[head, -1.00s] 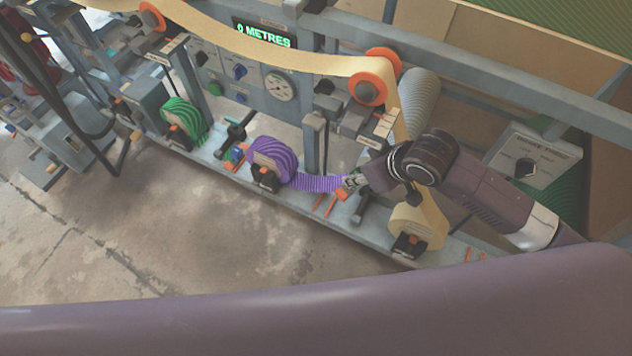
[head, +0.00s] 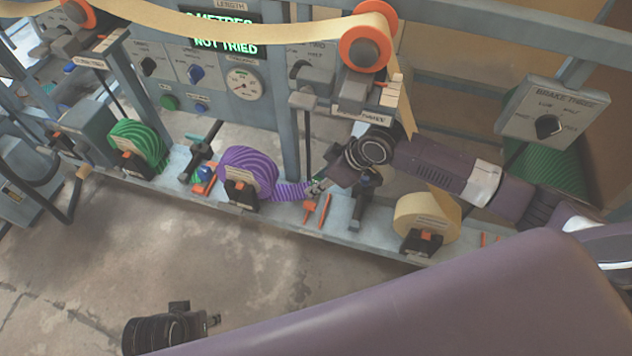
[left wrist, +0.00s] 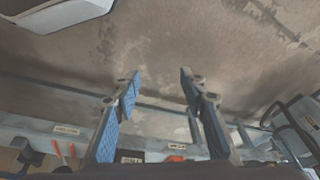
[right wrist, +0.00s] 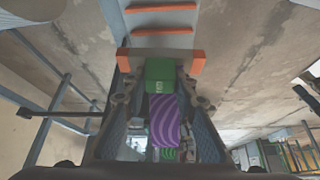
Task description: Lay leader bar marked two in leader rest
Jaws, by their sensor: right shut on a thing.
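My right gripper (head: 316,188) is shut at the free end of a purple striped strip (head: 290,190). In the right wrist view (right wrist: 162,105) its fingers are around a green block (right wrist: 160,72) with a small, unreadable mark. A crosswise bar with orange ends (right wrist: 197,64) lies just beyond the block, and the purple strip trails back from it. I take this as the leader bar; its number cannot be read. Two orange strips (head: 325,209) lie on the bench just right of the gripper; I cannot tell whether they mark the leader rest. My left gripper (left wrist: 160,80) is open and empty over the floor.
The purple roll (head: 246,172) stands left of the right gripper, with a green roll (head: 138,147) farther left and a cream roll (head: 428,216) to the right. A dark post (head: 362,200) stands close right of the gripper. The display (head: 228,42) reads "NOT TRIED".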

